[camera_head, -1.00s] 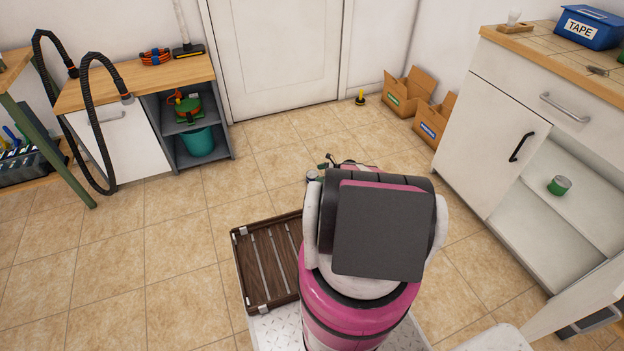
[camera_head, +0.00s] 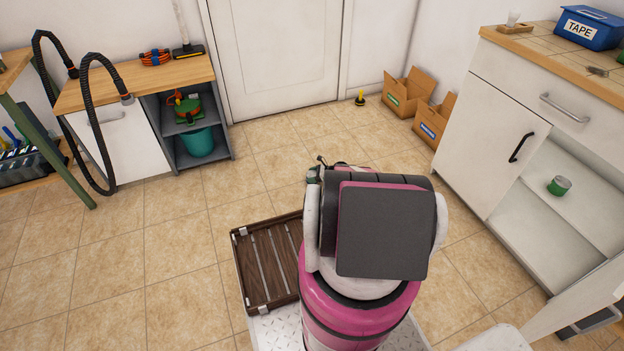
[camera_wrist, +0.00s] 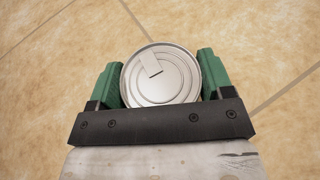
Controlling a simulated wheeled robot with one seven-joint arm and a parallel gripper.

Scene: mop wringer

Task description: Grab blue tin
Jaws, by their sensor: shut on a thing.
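A round tin (camera_wrist: 160,80) shows its silver lid with a pull tab in the wrist view, between the two green fingers of my gripper (camera_wrist: 160,84). The fingers press on both sides of it, so my gripper is shut on the tin. The tin's side is hidden, so its blue colour cannot be seen. Only tan floor tiles show behind it. A separate green tin (camera_head: 559,186) stands on the shelf of the white cabinet at the right.
The white cabinet (camera_head: 497,135) stands at the right, with a blue tape box (camera_head: 592,27) on top. Cardboard boxes (camera_head: 407,91) sit by the back wall. A brown slatted tray (camera_head: 268,262) lies beside my body.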

